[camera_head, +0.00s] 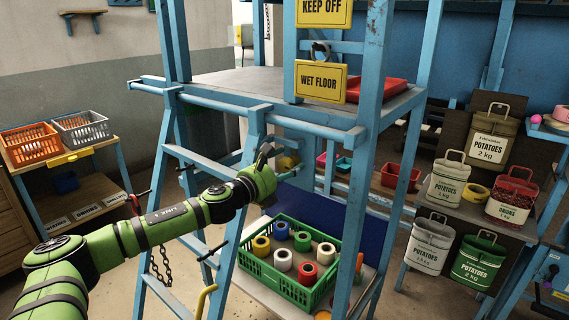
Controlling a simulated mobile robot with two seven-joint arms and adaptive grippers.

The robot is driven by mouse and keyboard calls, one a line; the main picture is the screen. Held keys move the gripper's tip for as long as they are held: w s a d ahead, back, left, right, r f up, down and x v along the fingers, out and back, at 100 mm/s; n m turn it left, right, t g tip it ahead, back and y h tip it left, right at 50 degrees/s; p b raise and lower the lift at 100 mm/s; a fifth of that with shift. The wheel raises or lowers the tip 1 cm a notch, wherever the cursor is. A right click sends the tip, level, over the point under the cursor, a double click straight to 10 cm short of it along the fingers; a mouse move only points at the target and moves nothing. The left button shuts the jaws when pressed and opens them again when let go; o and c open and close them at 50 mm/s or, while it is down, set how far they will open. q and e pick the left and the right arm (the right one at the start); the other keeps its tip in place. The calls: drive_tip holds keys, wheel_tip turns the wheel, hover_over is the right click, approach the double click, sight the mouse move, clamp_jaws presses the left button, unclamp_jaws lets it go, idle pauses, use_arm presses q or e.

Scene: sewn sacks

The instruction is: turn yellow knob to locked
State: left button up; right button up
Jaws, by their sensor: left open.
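My left arm is green and reaches in from the left to the blue steel frame. Its gripper (276,161) is open at the frame, beside a post below the middle shelf. A dull yellow round thing (288,162) shows just behind the fingers. It may be the yellow knob, but it is small and partly hidden. I cannot tell whether the fingers touch it or are around it, nor which way it is turned. No locked marking is readable there. My right gripper is not in view.
The blue frame (345,135) has rails and posts close around my arm. A green crate (262,268) of coloured rolls stands low inside it. Yellow signs (320,82) hang above. Labelled sacks (447,180) stand at the right, and orange (31,146) and grey baskets (82,128) at the left.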

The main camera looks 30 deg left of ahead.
use_arm(q)
drive_tip(key=c, duration=1.2)
drive_tip(key=shift+o, duration=0.2)
drive_tip(key=n+p, duration=0.1)
drive_tip(key=n, duration=0.3)
drive_tip(key=shift+r, duration=0.1)
drive_tip(key=n+p, duration=0.1)
drive_tip(key=n, duration=0.4)
drive_tip(key=n+p, duration=0.1)
drive_tip(key=n, duration=0.3)
drive_tip(key=shift+n, duration=0.4)
drive_tip(key=shift+n+p, duration=0.6)
drive_tip(key=shift+n, duration=1.4)
